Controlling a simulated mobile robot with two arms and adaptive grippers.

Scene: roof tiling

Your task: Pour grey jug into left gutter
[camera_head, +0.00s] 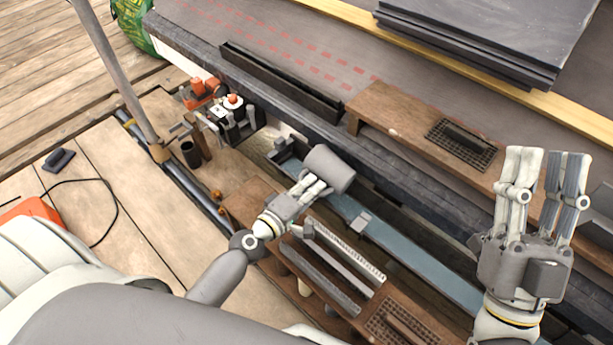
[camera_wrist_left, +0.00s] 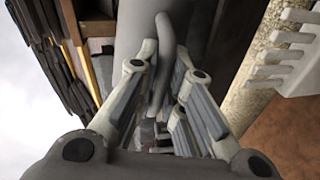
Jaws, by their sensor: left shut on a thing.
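The grey jug (camera_head: 331,167) is in my left gripper (camera_head: 318,186), above the upper left part of a long blue-grey gutter channel (camera_head: 415,255). The jug is tilted well over. Its mouth is not clearly visible, and I cannot tell if anything flows out. In the left wrist view, the fingers (camera_wrist_left: 160,105) close around the jug's curved handle (camera_wrist_left: 163,62), with the grey jug body (camera_wrist_left: 140,22) beyond. A small grey block (camera_head: 362,222) sits across the channel. My right gripper (camera_head: 543,165) is open and empty at the right.
A wooden bench (camera_head: 240,205) with long metal strips stands below the channel. A dark trough (camera_head: 280,82) and a wooden plank with a grated float (camera_head: 463,143) lie on the roof slope. Dark slates (camera_head: 490,30) are stacked at the upper right. Orange-topped items (camera_head: 205,92) stand left.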

